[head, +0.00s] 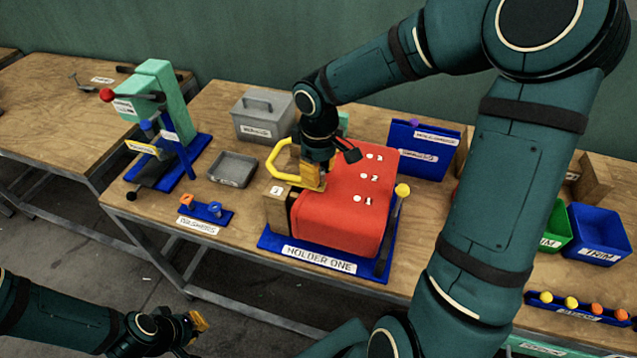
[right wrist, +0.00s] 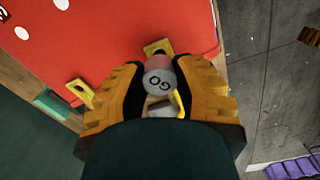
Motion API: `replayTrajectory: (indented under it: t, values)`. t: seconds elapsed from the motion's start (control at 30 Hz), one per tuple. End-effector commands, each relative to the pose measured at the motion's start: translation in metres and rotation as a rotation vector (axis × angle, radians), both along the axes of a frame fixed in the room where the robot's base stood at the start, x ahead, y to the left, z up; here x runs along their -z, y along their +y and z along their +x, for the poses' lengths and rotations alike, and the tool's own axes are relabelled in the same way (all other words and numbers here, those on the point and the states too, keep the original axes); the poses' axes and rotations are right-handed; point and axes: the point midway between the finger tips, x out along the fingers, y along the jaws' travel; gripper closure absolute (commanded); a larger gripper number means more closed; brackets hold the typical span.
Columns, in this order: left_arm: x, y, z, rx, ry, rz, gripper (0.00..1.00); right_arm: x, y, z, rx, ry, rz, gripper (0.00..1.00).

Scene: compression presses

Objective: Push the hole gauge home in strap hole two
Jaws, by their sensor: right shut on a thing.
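A red case (head: 335,225) sits in the blue base of holder one (head: 320,258). Several white marks and numbers (head: 368,176) run along its top; which are holes I cannot tell. My right gripper (head: 318,178) is at the case's left end, by a yellow loop (head: 280,165). In the right wrist view its yellow fingers (right wrist: 160,85) are shut on a grey and reddish cylinder lettered GO, the hole gauge (right wrist: 159,82). Yellow tabs (right wrist: 158,47) on the case lie beyond it; contact is unclear. My left gripper (head: 192,328) hangs low at bottom left, its jaw opening unclear.
A blue labelled stand (head: 405,160) is behind the case. A yellow-knobbed lever (head: 398,210) stands at its right. Bins (head: 598,232) are right.

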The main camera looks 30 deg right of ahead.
Motion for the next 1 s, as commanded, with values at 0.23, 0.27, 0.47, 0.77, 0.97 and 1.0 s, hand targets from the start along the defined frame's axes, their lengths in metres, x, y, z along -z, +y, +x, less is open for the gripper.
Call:
replayTrajectory:
  t: [0.23,0.27,0.47,0.77,0.97,1.0]
  values:
    - [-0.001,0.000,0.000,0.000,0.000,0.000,1.00,-0.001,0.000,0.000,0.000,0.000,0.000,1.00]
    - [-0.001,0.000,0.000,0.000,0.000,0.000,1.00,-0.002,0.000,0.000,0.000,0.000,0.000,1.00]
    - [-0.001,0.000,0.000,0.000,0.000,0.000,1.00,-0.001,0.000,0.000,0.000,0.000,0.000,1.00]
    - [-0.009,0.000,0.000,0.000,0.000,0.000,1.00,-0.011,0.000,0.000,-0.001,-0.001,0.000,1.00]
    - [-0.018,0.000,0.000,0.000,0.000,0.000,1.00,-0.023,0.000,0.000,-0.002,-0.001,0.000,1.00]
    - [-0.020,0.000,0.000,0.000,0.000,0.000,1.00,-0.025,0.000,0.000,-0.002,-0.001,0.000,1.00]
